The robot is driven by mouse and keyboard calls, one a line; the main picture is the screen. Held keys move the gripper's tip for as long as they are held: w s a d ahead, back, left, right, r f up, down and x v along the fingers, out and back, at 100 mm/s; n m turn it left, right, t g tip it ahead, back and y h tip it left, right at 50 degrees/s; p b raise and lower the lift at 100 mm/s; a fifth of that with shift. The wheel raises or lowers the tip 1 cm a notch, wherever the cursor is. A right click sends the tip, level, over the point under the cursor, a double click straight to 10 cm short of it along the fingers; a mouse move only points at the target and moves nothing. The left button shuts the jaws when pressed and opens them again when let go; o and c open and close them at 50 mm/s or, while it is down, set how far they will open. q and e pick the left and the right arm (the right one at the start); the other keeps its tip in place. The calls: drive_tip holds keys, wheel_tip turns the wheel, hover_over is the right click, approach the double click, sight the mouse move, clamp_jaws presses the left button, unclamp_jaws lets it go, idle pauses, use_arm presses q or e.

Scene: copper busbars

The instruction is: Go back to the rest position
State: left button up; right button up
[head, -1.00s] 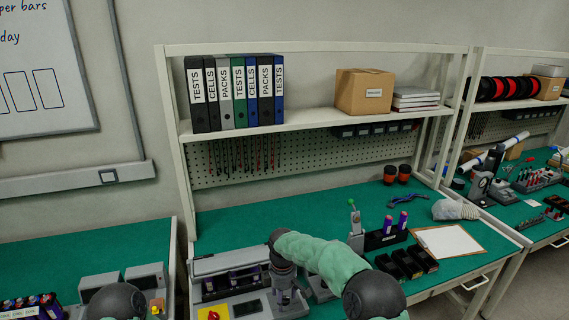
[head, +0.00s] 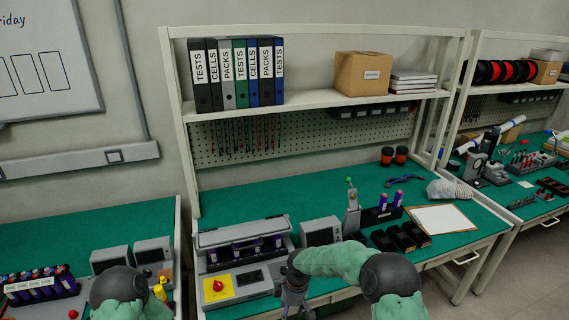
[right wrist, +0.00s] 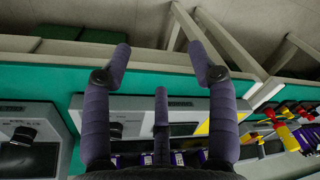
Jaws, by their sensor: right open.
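My right gripper (head: 292,303) hangs at the front edge of the green bench (head: 330,215), low in the head view and partly cut off. In the right wrist view its dark fingers (right wrist: 158,58) are spread wide with nothing between them. It is apart from the grey device (head: 240,262), which has a yellow panel with a red knob and purple cells in its slot. My left arm's dark joint shows at the lower left of the head view. My left gripper is out of frame.
A small grey box (head: 320,232), a cell holder (head: 382,214), black trays (head: 400,237) and a clipboard (head: 440,219) stand right of the device. A rack of purple cells (head: 40,284) is on the left bench. The bench's back middle is clear.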

drive_tip(key=s+d+f+m+y, duration=0.1)
drive_tip(key=s+d+f+m, duration=0.1)
drive_tip(key=s+f+m, duration=0.35)
drive_tip(key=s+d+f+m+y, duration=0.1)
drive_tip(key=s+d+f+m, duration=0.15)
drive_tip(key=s+f, duration=0.5)
drive_tip(key=s+d+m, duration=0.2)
drive_tip(key=s+m, duration=0.1)
drive_tip(key=s, duration=0.5)
drive_tip(key=s+d+m, duration=0.1)
drive_tip(key=s+m, duration=0.3)
drive_tip(key=s, duration=0.4)
drive_tip(key=shift+d+t, duration=0.4)
drive_tip(key=shift+o, duration=0.3)
drive_tip(key=shift+r, duration=0.1)
